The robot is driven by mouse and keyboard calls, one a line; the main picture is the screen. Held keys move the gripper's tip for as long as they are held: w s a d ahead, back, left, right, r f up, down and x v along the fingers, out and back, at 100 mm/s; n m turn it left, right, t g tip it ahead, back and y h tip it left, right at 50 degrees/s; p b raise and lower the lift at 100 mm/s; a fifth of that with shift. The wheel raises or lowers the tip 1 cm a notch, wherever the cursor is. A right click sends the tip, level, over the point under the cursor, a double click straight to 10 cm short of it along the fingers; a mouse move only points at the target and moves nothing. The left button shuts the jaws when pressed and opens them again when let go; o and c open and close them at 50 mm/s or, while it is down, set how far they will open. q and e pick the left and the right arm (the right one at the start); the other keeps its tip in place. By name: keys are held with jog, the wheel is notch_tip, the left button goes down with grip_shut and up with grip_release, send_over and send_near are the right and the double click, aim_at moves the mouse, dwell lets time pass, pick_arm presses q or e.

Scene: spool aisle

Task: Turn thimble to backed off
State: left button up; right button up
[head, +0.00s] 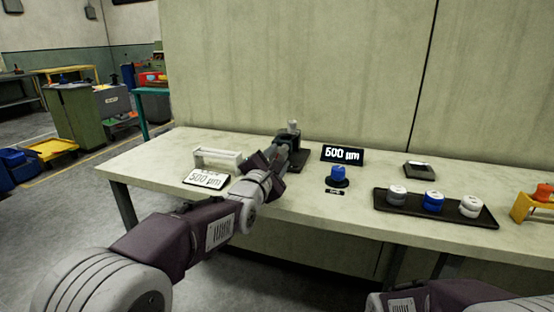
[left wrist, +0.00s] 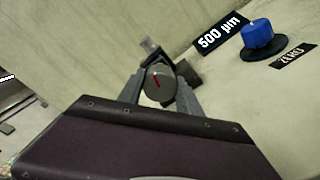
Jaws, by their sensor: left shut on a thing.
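The thimble (left wrist: 160,84) is a round grey knob with a red line on its face, seen end-on in the left wrist view. The red line stands nearly upright in that picture. My left gripper (left wrist: 160,92) is shut on the thimble, one finger on each side. In the head view my left gripper (head: 281,158) reaches to the dark gauge block (head: 287,140) on the bench and hides the thimble. A small light cylinder (head: 293,126) tops the block. My right gripper is out of view; only part of my right arm shows.
A black 500 µm sign (head: 342,154) and a blue knob (head: 338,176) with a ZERO label stand right of the block. A white rail (head: 217,157) and a 500 µm card (head: 206,178) lie left. A black tray (head: 415,210) holds three spools. The wall is close behind.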

pick_arm(q)
jog(key=shift+f, duration=0.1)
jog(key=o, duration=1.4)
jog(key=shift+c, duration=0.2)
jog(key=p+v, duration=0.1)
jog(key=v, duration=0.7)
jog(key=shift+s+p, duration=0.3)
jog(key=shift+s+a, duration=0.15)
jog(key=shift+s, duration=0.1)
